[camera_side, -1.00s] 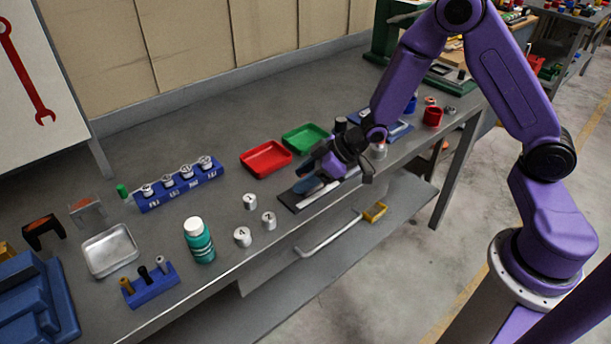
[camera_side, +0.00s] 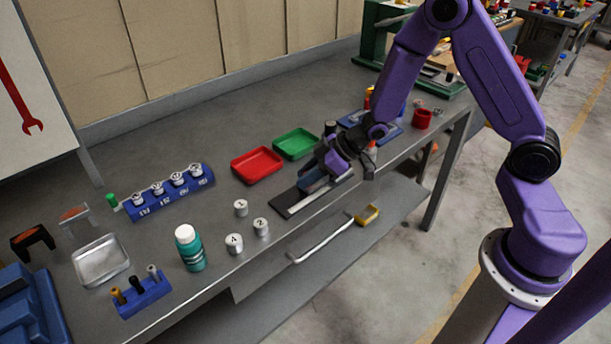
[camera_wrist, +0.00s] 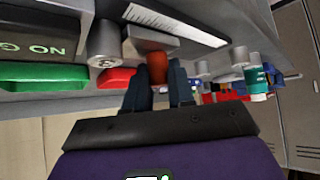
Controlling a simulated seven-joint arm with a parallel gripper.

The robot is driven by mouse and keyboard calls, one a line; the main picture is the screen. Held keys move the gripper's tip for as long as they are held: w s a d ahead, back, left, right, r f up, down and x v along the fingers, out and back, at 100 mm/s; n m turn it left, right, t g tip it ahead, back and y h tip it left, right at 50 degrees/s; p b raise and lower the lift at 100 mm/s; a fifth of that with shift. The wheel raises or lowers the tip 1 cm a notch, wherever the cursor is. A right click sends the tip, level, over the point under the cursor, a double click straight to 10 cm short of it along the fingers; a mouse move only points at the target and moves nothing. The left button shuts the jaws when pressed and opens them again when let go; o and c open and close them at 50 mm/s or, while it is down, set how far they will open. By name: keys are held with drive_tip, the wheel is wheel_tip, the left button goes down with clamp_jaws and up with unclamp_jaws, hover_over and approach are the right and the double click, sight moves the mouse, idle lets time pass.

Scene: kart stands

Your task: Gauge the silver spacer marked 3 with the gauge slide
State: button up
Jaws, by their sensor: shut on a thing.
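The gauge slide's dark base with a pale strip (camera_side: 291,204) lies near the table's front edge. In the wrist view its scale (camera_wrist: 165,22) shows beyond a grey block (camera_wrist: 150,38). My gripper (camera_side: 314,183) is low over the base, its fingers shut on a red-orange handle (camera_wrist: 157,68). A silver cylinder (camera_wrist: 103,45) stands beside the grey block; no mark on it is readable. Three loose silver spacers stand left of the gauge: one at the back (camera_side: 241,208), one marked 2 (camera_side: 261,227), one in front (camera_side: 234,244). I cannot surely read which is 3.
A red tray (camera_side: 236,166) and green tray (camera_side: 278,146) lie behind the gauge. A blue rack (camera_side: 145,212) holds several silver spacers. A teal bottle (camera_side: 192,254), metal tray (camera_side: 78,264) and blue pin holder (camera_side: 142,300) stand left. Bare table lies behind the rack.

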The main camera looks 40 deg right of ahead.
drive_tip(key=o, duration=0.7)
drive_tip(key=shift+w+d, duration=0.1)
drive_tip(key=shift+d, duration=0.1)
drive_tip(key=v, duration=1.7)
drive_tip(key=shift+d+r, duration=0.15)
